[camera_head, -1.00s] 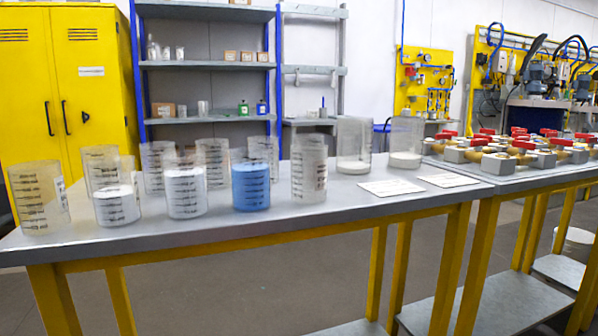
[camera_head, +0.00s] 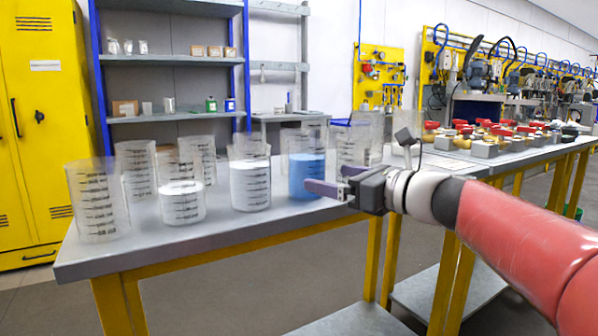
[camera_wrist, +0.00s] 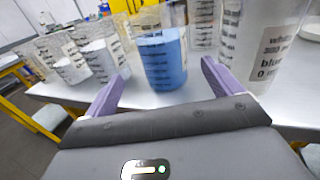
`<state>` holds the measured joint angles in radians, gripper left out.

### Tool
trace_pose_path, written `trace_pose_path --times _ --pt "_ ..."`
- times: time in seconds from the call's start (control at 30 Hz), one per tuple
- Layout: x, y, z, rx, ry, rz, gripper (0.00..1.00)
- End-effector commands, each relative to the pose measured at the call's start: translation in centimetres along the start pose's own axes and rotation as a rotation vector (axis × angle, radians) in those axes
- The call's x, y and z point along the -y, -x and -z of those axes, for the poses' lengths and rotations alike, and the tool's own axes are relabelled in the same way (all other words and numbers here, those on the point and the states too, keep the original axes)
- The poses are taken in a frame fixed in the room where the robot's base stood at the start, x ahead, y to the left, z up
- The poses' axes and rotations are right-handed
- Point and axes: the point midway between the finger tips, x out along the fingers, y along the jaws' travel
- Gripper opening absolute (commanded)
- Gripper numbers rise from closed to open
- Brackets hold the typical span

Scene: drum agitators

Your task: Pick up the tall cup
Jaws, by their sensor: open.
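Several clear, black-marked cups stand on the grey table; I cannot tell for sure which is the tall cup. A cup with blue contents (camera_head: 306,176) stands at the table's front edge; in the wrist view it shows (camera_wrist: 163,62) just beyond and between my fingertips. A large clear cup (camera_wrist: 262,50) with a printed label is close at the right of the wrist view, outside my right finger. My gripper (camera_head: 326,179) is open and empty, at the front edge by the blue cup. In the head view it covers part of that cup's lower right.
Two cups with white contents (camera_head: 181,201) (camera_head: 250,187) and a clear cup (camera_head: 97,205) stand to the left, with more behind. The table (camera_head: 150,245) continues right to red-handled parts (camera_head: 490,135). Shelves (camera_head: 170,62) and a yellow cabinet (camera_head: 40,120) stand behind.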

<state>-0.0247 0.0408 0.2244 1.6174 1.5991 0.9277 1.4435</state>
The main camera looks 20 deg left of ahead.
Motion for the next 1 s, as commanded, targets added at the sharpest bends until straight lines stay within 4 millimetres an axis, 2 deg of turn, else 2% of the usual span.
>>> trace_pose_path --times 0.17,0.6,0.9,1.0 --pt "0.2 -2.0 -0.6 0.026 -0.042 -0.005 0.91" --pt "0.6 -7.6 -0.2 0.023 -0.037 -0.003 0.91" --pt "0.6 -8.0 -0.2 0.022 -0.036 -0.001 0.91" --pt "0.6 -8.0 -0.2 0.022 -0.036 -0.001 0.78"
